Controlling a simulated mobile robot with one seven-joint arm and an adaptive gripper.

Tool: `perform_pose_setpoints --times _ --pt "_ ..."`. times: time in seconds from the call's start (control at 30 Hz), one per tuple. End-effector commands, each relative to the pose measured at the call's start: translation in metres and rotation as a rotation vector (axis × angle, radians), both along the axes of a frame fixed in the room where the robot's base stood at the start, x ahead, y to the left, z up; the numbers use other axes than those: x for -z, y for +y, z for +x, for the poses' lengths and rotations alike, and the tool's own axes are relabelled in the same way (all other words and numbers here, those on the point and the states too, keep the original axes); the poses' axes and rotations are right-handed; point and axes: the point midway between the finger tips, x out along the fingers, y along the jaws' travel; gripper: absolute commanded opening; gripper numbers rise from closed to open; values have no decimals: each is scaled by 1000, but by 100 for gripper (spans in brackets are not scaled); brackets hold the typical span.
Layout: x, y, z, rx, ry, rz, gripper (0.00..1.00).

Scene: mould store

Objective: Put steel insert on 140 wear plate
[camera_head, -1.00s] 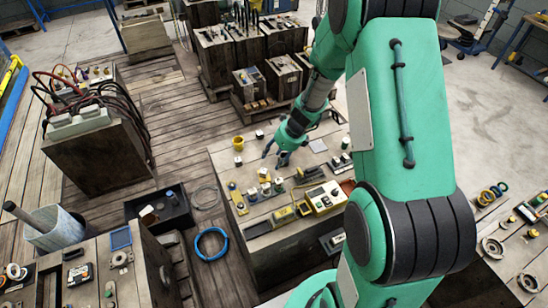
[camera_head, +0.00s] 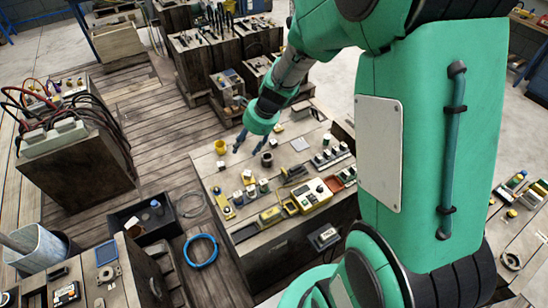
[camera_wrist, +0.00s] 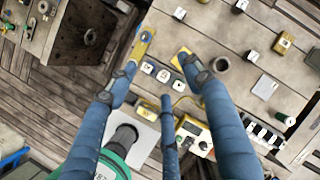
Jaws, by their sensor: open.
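My gripper (camera_head: 250,143) is open and empty above the far part of the workbench (camera_head: 215,172). In the wrist view its blue fingers (camera_wrist: 160,70) are spread apart over the bench. A dark, hollow round piece (camera_head: 267,160) stands upright just right of the fingers, apart from them; it also shows in the wrist view (camera_wrist: 221,63). I cannot tell whether it is the steel insert. A flat yellow plate (camera_wrist: 140,48) and a row of small white-topped pieces (camera_wrist: 163,75) lie on the bench. No label is readable, so I cannot tell which part is the 140 wear plate.
A yellow instrument (camera_head: 311,193) and a row of black, white-topped pieces (camera_head: 331,156) sit toward the right. A pale flat sheet (camera_head: 299,143) lies behind them. A black bin (camera_head: 130,215) and blue coil (camera_head: 200,250) are on the floor.

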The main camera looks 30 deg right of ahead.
Motion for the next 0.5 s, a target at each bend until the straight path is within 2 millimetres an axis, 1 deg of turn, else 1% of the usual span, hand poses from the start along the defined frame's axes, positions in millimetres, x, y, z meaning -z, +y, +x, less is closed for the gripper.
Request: perform_pose_setpoints --times 0.03,0.2,0.37,0.5 --pt "-19 7 -7 -71 -28 -27 51" --pt "-71 27 -35 -325 -111 -130 51" --pt "-113 42 -68 -557 -182 -234 51" --pt "-145 52 -99 -756 -237 -331 51"
